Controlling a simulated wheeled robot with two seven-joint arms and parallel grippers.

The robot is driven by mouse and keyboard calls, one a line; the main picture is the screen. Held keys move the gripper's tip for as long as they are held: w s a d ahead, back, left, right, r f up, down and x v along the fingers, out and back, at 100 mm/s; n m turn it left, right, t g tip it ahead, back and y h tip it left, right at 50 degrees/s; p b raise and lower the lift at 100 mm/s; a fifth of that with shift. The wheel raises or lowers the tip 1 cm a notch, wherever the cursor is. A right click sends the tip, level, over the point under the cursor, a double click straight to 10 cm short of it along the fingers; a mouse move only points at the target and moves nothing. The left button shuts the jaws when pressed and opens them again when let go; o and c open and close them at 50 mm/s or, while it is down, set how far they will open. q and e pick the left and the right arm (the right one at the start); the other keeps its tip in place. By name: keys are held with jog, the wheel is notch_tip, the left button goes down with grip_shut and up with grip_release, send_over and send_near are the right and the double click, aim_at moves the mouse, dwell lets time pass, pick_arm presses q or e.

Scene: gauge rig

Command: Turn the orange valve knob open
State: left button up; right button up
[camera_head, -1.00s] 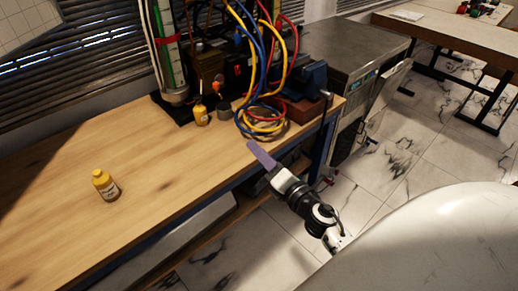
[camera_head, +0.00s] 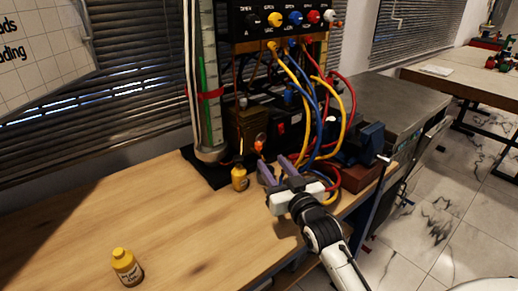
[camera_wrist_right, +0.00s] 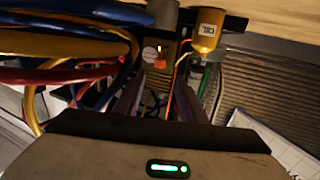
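A small orange knob (camera_head: 260,141) shows low on the front of the gauge rig, beside a brown box. An orange part that looks like the knob (camera_wrist_right: 161,58) also shows in the right wrist view, beside a round pale face, beyond the fingers. My right gripper (camera_head: 278,170) is in front of the rig, below and right of the knob in the head view. Its two purple fingers are apart with nothing between them, and they do not appear to touch the knob. The knob's turn position is too small to tell. My left gripper is not in view.
Blue, yellow and red hoses (camera_head: 318,110) hang close to the right of my gripper. A small yellow bottle (camera_head: 239,178) stands left of it. Another yellow bottle (camera_head: 126,267) stands at the front left. The wooden bench (camera_head: 170,225) is mostly clear between them.

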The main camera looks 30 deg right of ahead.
aim_at(260, 147)
jog(key=x, duration=0.8)
jog(key=shift+w+d, duration=0.1)
jog(key=shift+w, duration=0.2)
grip_shut()
